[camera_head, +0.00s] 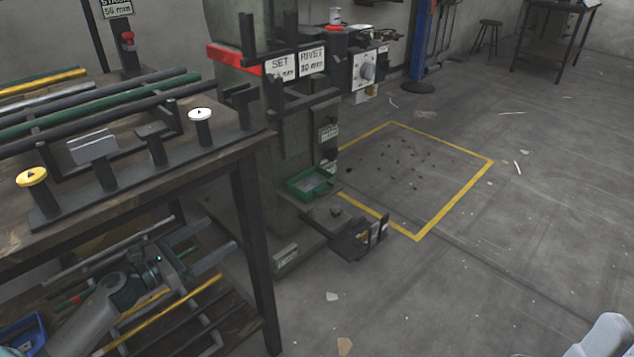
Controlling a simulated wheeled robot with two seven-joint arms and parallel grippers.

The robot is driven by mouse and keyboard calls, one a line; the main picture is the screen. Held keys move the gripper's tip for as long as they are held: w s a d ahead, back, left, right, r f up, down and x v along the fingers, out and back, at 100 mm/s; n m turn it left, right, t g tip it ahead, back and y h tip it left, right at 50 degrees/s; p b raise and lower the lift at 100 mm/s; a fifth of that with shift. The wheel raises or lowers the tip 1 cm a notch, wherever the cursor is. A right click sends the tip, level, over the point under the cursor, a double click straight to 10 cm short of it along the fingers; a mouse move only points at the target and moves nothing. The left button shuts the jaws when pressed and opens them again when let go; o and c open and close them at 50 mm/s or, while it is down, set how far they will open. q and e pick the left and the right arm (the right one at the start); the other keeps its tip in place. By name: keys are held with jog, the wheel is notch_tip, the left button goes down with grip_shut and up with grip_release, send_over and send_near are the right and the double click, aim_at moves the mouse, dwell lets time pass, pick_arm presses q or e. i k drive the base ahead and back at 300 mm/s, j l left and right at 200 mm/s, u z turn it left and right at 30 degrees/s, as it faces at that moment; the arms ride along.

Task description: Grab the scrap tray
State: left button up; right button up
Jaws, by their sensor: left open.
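A small green tray (310,184), which I take to be the scrap tray, sits low on the front of the rivet press. It looks shallow, and I cannot make out clearly what is in it. My left gripper (220,236) shows at the lower left, below the bench top. Its two dark grey fingers are apart, with nothing seen between them, and they point right. The gripper is left of the tray and apart from it, with a bench leg between them in the picture. My right gripper is out of view; only a pale part of my right arm shows at the bottom right corner.
The workbench (120,170) fills the left, with rods and several post-mounted tools on top and a lower shelf. The press (290,150) stands beside it, with a dark pedal-like bracket (350,240) at its foot. A yellow-outlined floor area lies behind. Floor at right is mostly clear.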

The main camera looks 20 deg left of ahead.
aim_at(315, 181)
jog(key=i, duration=1)
